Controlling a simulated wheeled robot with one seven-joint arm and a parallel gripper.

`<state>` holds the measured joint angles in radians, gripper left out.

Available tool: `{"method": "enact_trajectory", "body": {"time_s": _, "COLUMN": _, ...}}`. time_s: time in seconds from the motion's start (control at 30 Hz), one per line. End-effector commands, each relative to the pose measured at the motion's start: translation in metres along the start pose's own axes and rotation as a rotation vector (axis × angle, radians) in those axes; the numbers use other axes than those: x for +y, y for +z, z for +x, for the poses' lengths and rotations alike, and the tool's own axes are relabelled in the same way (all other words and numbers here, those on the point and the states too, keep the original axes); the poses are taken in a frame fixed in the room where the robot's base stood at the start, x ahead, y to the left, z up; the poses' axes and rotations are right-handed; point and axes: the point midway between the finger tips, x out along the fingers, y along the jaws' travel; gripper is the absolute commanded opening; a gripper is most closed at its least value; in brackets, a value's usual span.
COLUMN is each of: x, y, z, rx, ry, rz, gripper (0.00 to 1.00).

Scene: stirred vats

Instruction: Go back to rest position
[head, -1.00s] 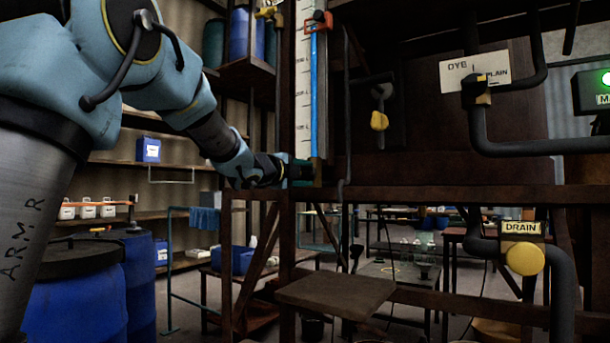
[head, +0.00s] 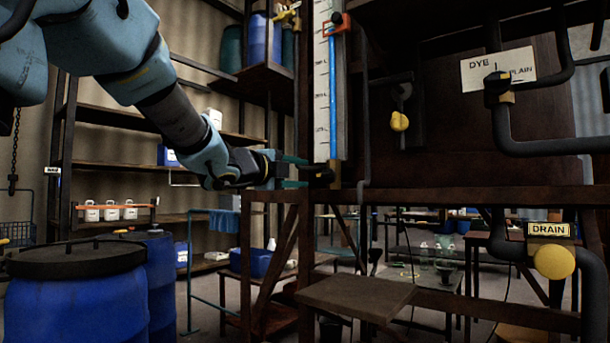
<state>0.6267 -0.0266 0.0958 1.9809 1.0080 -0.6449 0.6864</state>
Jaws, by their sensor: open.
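My arm reaches in from the upper left in the head view. My gripper (head: 292,171) is at its end, with two teal fingers spread apart and nothing visible between them. It is just left of the foot of the sight gauge (head: 332,95), a white scale with a blue column. A dark fitting (head: 319,175) with a brass-coloured part sits at the gauge's foot, close to the fingertips. I cannot tell whether they touch.
The brown vat frame (head: 450,197) stands to the right, with a DRAIN valve (head: 554,261) and a DYE/PLAIN valve (head: 497,85). A small brown platform (head: 355,297) juts out in front. Blue barrels (head: 75,312) stand lower left. Shelves line the back wall.

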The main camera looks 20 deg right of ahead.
Motion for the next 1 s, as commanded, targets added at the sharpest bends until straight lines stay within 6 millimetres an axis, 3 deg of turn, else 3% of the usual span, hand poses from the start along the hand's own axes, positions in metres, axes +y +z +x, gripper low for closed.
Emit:
{"method": "enact_trajectory", "body": {"time_s": 0.43, "x": 0.001, "y": 0.001, "z": 0.0, "rx": -0.004, "ry": 0.002, "rz": -0.004, "gripper": 0.49}}
{"method": "enact_trajectory", "body": {"time_s": 0.57, "x": 0.02, "y": 0.023, "z": -0.007, "rx": -0.077, "ry": 0.036, "rz": -0.082, "gripper": 0.49}}
{"method": "enact_trajectory", "body": {"time_s": 0.67, "x": 0.055, "y": 0.059, "z": -0.023, "rx": -0.212, "ry": 0.095, "rz": -0.23, "gripper": 0.49}}
{"method": "enact_trajectory", "body": {"time_s": 0.77, "x": 0.106, "y": 0.099, "z": -0.053, "rx": -0.396, "ry": 0.165, "rz": -0.433, "gripper": 0.49}}
{"method": "enact_trajectory", "body": {"time_s": 0.9, "x": 0.182, "y": 0.14, "z": -0.111, "rx": -0.67, "ry": 0.254, "rz": -0.73, "gripper": 0.49}}
{"method": "enact_trajectory", "body": {"time_s": 1.0, "x": 0.236, "y": 0.152, "z": -0.159, "rx": -0.867, "ry": 0.308, "rz": -0.94, "gripper": 0.49}}
